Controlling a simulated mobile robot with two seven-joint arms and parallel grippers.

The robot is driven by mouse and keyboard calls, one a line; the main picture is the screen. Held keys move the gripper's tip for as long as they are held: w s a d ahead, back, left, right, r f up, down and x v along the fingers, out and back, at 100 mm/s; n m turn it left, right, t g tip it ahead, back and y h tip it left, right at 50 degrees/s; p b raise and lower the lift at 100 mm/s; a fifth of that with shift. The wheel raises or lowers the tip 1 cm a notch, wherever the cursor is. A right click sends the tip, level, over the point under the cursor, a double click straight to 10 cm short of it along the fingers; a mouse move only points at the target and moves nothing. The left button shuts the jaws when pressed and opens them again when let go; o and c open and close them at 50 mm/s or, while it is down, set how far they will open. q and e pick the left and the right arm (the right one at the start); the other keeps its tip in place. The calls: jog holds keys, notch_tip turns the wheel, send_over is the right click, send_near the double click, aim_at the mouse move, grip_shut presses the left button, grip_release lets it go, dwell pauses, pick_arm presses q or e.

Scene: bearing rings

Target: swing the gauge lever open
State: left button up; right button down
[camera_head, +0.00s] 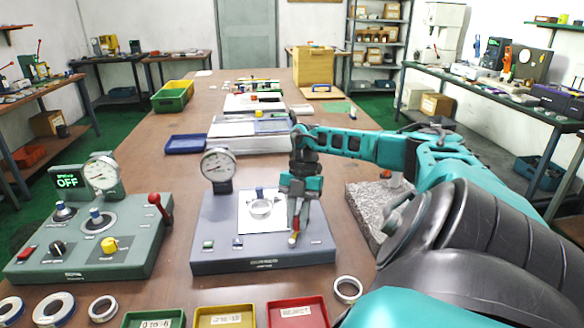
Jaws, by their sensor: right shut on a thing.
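The middle gauge station (222,250) is a grey box with a round dial gauge (218,165) on a post at its back left. A metal ring (260,208) lies on its white plate, beside a blue-topped plunger. My right gripper (295,222) points down at the right side of this box, to the right of the white plate. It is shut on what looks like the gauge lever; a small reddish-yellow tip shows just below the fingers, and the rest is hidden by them. My left gripper is not in view.
A green-grey station (100,240) with a dial, knobs and a red-handled lever (160,207) stands at left. Green, yellow and red trays (298,314) line the front edge, with loose rings (347,289) nearby. A granite block (368,205) is at right.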

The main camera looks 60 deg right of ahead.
jog(key=shift+s+n, duration=0.25)
jog(key=shift+n, duration=0.25)
jog(key=shift+d, duration=0.1)
jog(key=c, duration=1)
grip_release()
jog(key=shift+s, duration=0.1)
jog(key=shift+w+p+v, duration=0.15)
jog(key=shift+p+v, duration=0.05)
jog(key=shift+v, duration=3)
jog(key=shift+w+p+v, duration=0.15)
jog(key=shift+v, duration=3.1)
